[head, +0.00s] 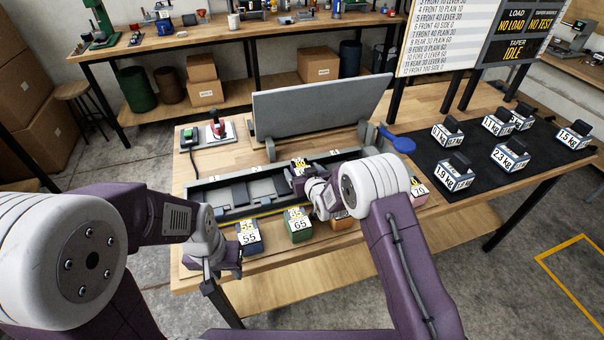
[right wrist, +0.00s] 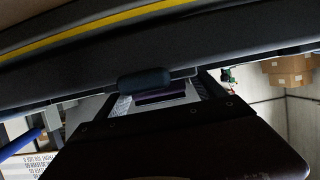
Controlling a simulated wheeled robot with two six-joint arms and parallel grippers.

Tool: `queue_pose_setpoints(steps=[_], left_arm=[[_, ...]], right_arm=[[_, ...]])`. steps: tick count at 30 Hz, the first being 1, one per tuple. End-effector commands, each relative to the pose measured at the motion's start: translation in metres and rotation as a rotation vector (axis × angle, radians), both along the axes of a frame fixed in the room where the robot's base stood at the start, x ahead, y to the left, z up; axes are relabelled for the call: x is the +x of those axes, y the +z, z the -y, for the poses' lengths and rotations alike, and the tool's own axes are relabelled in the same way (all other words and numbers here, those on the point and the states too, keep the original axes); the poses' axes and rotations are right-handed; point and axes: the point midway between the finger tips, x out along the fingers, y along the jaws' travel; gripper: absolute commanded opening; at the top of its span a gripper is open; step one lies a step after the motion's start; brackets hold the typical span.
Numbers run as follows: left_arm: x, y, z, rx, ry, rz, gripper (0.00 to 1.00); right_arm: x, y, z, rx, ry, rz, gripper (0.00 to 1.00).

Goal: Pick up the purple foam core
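A small block with a yellow-and-white label and dark purple sides, which looks like the purple foam core (head: 300,166), is at the long grey trough in the head view. My right gripper (head: 306,178) reaches to it from the front right. In the right wrist view, a white face with a purple band (right wrist: 165,97) fills the gap between the finger pads, and the right gripper (right wrist: 163,92) appears shut on it. I cannot tell whether it touches the trough. My left gripper (head: 209,286) is low at the table's front left edge, its finger gap unclear.
The trough (head: 228,211) has a raised grey lid (head: 320,104) behind. Labelled weights stand on a black mat (head: 425,150).

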Motion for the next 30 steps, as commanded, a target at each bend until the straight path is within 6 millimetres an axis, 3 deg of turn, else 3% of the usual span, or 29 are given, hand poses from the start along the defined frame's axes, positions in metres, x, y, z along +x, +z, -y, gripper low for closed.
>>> queue_pose_setpoints(steps=[1,7,16,23,30], left_arm=[[0.000,0.000,0.000,0.000,0.000,0.000,0.36],[0.000,0.000,0.000,0.000,0.000,0.000,0.36],[0.000,0.000,0.000,0.000,0.000,0.000,0.36],[0.000,-0.002,0.000,0.000,0.000,0.000,0.36],[0.000,-0.005,0.000,0.000,0.000,0.000,0.36]], right_arm=[[0.000,0.000,0.000,0.000,0.000,0.000,0.66],[0.000,0.000,0.000,0.000,0.000,0.000,0.12],[0.000,0.005,0.000,0.000,0.000,0.000,0.12],[0.000,0.044,0.000,0.002,0.000,0.006,0.12],[-0.023,0.077,0.056,0.000,-0.006,0.003,0.12]])
